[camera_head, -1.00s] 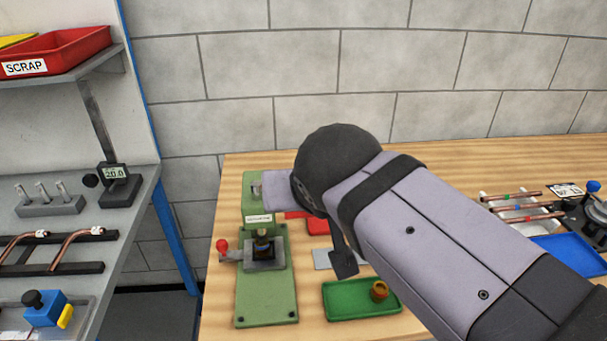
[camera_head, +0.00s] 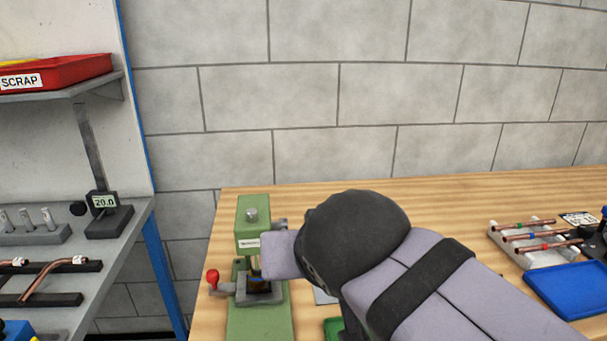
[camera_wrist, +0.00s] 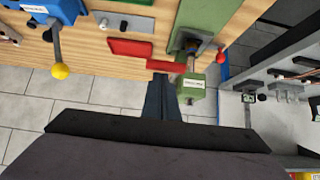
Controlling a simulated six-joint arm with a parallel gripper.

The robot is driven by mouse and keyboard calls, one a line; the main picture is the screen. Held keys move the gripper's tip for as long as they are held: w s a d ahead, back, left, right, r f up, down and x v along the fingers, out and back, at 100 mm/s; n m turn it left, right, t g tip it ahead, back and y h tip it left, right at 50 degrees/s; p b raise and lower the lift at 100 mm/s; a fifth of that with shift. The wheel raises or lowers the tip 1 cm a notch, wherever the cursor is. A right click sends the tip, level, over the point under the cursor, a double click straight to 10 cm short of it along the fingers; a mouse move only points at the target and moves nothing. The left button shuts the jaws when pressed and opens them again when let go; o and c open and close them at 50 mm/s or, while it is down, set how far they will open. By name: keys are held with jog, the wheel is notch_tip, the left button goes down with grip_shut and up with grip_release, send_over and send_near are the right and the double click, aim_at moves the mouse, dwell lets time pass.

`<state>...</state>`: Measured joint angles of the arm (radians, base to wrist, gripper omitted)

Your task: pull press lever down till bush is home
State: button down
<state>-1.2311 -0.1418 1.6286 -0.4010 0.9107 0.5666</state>
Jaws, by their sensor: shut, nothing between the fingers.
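The green press (camera_head: 253,215) stands at the left end of the wooden bench, a round metal stub on its top. It also shows in the wrist view (camera_wrist: 190,86), right of my fingers. A red knob (camera_head: 212,277) sits at the left of its base; I cannot tell whether it belongs to the press lever. A small dark and brass-coloured part is partly visible under the press head; I cannot make out the bush or its seating. My gripper (camera_wrist: 161,80) is shut and empty beside the press head; contact with a lever cannot be told. My wrist hides it in the head view.
A blue tray (camera_head: 567,290) and a rack of copper tubes (camera_head: 525,240) are at the right of the bench. The wrist view shows a blue machine with a yellow-knobbed lever (camera_wrist: 60,71) and a red tray (camera_wrist: 131,48). A grey side bench (camera_head: 60,258) stands left, across a gap.

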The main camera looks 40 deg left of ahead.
jog(key=shift+s+d+f+h, duration=0.1)
jog(key=shift+s+f+h, duration=0.1)
jog(key=shift+f, duration=0.45)
jog(key=shift+s+d+f+h, duration=0.1)
jog(key=shift+f+h, duration=0.1)
jog(key=shift+f, duration=0.45)
jog(key=shift+y, duration=0.3)
jog(key=r+p, duration=0.1)
jog(key=r, duration=0.1)
jog(key=w+a+r+p, duration=0.1)
jog(key=r+p, duration=0.2)
jog(key=r, duration=0.1)
jog(key=shift+w+a+r+p, duration=0.25)
jog(key=shift+w+a+p, duration=0.05)
jog(key=shift+w, duration=0.05)
jog(key=s+d+b, duration=0.7)
jog(key=b, duration=0.1)
jog(key=shift+r, duration=0.2)
